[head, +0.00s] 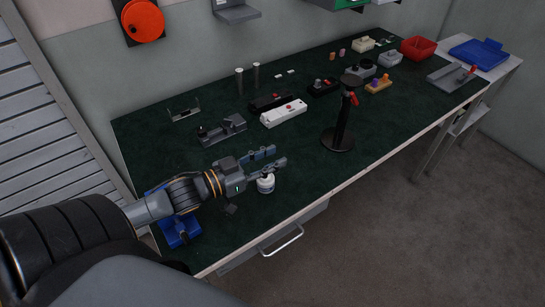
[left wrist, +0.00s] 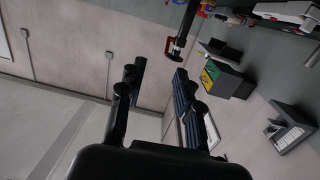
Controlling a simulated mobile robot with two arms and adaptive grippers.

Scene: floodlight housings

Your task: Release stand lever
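A black stand (head: 341,125) with a round base, an upright post and a round top plate is upright near the front edge of the green-topped bench. A red lever (head: 353,98) sits on its post just below the top. In the left wrist view the dark post (left wrist: 187,22) shows at the top, with the red lever (left wrist: 170,47) at its end, beyond the fingers. My left gripper (head: 279,157) is open and empty, left of the stand and apart from it; its two spread fingers also show in the left wrist view (left wrist: 159,70). My right gripper is not in view.
A small white jar (head: 265,184) stands just below my left gripper. A white power strip (head: 283,114) and a grey fixture (head: 222,130) lie behind. A blue object (head: 179,232) is at the bench's left end. Bench top between gripper and stand is clear.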

